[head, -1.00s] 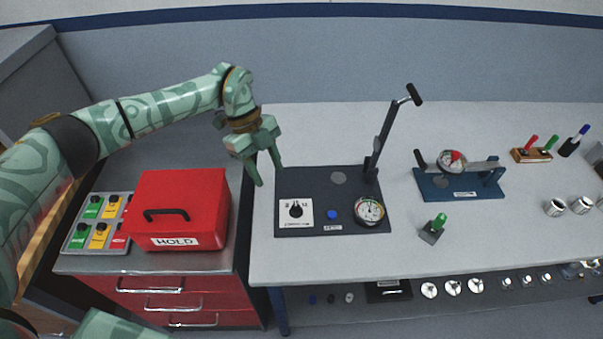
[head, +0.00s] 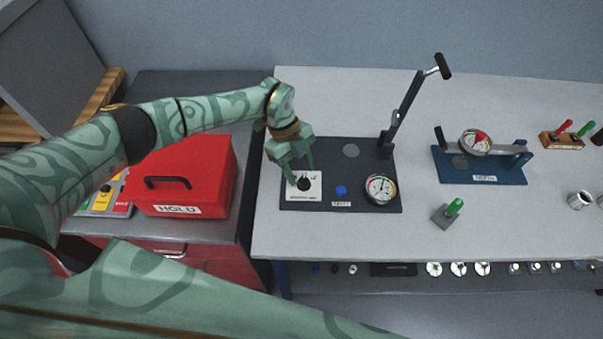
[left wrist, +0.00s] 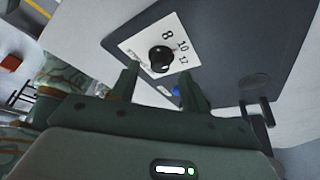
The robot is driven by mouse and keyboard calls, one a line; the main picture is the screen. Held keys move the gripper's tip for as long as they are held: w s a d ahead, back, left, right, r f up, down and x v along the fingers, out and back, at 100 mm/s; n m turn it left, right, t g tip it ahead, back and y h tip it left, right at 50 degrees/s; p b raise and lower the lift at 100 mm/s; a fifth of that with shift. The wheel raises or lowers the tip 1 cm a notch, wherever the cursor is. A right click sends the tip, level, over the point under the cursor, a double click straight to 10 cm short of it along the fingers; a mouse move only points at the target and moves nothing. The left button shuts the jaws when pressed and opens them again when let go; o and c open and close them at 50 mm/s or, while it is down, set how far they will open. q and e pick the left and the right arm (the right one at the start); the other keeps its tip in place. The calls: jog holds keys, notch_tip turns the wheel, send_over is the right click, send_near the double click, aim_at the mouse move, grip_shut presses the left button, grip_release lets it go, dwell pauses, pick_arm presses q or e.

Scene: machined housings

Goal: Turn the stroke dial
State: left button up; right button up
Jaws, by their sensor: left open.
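The stroke dial (head: 304,184) is a black knob on a white plate at the left front of a dark panel (head: 318,150). In the left wrist view the dial (left wrist: 161,58) shows beside the numbers 8, 10 and 12. My left gripper (head: 301,176) hangs over the dial plate in the head view and partly covers it. In the left wrist view its two fingers (left wrist: 158,88) are apart, with nothing between them, and the knob appears just beyond their tips. I cannot tell contact; the fingers look clear of the knob. The right gripper is not seen.
The panel also carries a blue button (head: 341,190), a round gauge (head: 380,189) and a tall lever (head: 408,112). A red HOLD box (head: 190,178) stands to the left. A blue fixture (head: 480,163) and a green-topped block (head: 448,213) sit to the right.

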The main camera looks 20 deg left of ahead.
pick_arm(q)
jog(key=shift+x, duration=1.05)
jog(key=c, duration=1)
jog(key=shift+w+m+b, duration=0.1)
jog(key=shift+m+b, duration=0.25)
jog(key=shift+m, duration=0.05)
jog(key=m+g+y+b, duration=0.1)
jog(key=m+b, duration=0.1)
jog(key=m, duration=0.1)
jog(key=shift+w+d+f+m, duration=0.1)
jog(key=shift+w+m, duration=0.05)
jog(key=shift+m, duration=0.25)
jog(key=shift+d+m+g+y+b, duration=0.1)
jog(key=shift+m+g+y+b, duration=0.3)
jog(key=shift+m, duration=0.7)
jog(key=shift+d+m+g+y+b, duration=0.1)
jog(key=shift+m+y+b, duration=0.45)
jog(key=shift+m, duration=0.55)
